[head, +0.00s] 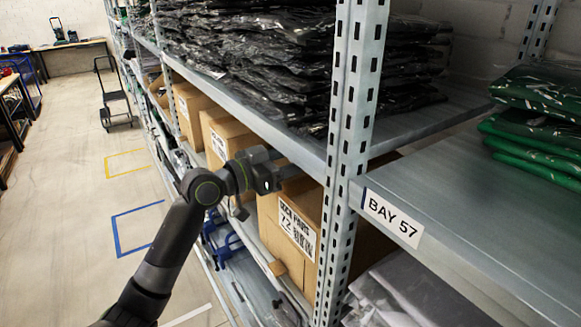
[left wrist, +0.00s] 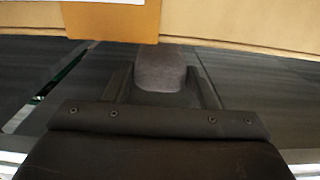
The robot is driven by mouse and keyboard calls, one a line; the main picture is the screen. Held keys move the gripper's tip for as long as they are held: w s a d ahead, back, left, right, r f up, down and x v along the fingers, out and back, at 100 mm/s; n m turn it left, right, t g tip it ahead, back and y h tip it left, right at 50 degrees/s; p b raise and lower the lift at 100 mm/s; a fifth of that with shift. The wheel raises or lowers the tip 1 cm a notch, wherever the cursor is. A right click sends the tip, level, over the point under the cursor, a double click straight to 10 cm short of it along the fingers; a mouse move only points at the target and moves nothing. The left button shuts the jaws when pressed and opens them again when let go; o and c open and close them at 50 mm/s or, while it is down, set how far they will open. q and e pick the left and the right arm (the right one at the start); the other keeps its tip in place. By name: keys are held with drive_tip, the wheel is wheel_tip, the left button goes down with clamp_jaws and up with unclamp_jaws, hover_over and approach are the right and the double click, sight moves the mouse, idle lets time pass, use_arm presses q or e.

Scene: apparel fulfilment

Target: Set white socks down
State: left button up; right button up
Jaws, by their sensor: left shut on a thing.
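My left gripper (head: 290,172) reaches into the shelf between the upper deck and an open cardboard box (head: 290,238) labelled for sock pairs. In the left wrist view the gripper (left wrist: 162,78) is shut on a rounded, soft-looking bundle (left wrist: 160,72), apparently the socks. The bundle looks grey in the shade, not clearly white. Tan cardboard (left wrist: 230,24) shows just beyond the bundle; I cannot tell if they touch. In the head view the bundle is hidden behind the gripper and shelf edge. My right gripper is not in view.
A steel upright (head: 348,150) stands just right of the box. The upper deck edge (head: 270,118), with black bagged garments (head: 270,60) above, is close over the gripper. More boxes (head: 222,135) stand to the left. Green bagged garments (head: 540,120) lie at right. The aisle floor (head: 80,190) is open.

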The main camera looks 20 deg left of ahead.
sight(290, 180)
use_arm(q)
wheel_tip(290, 180, down, 3)
drive_tip(key=shift+r+p, duration=0.15)
drive_tip(key=shift+p, duration=0.35)
drive_tip(key=shift+f+b, duration=0.35)
drive_tip(key=o, duration=1)
drive_tip(key=shift+r, duration=0.1)
drive_tip(key=shift+c, duration=0.2)
drive_tip(key=shift+r+p, duration=0.3)
drive_tip(key=shift+p, duration=0.15)
drive_tip(key=b+v, duration=0.4)
drive_tip(key=v, duration=0.8)
drive_tip(key=shift+f, duration=0.15)
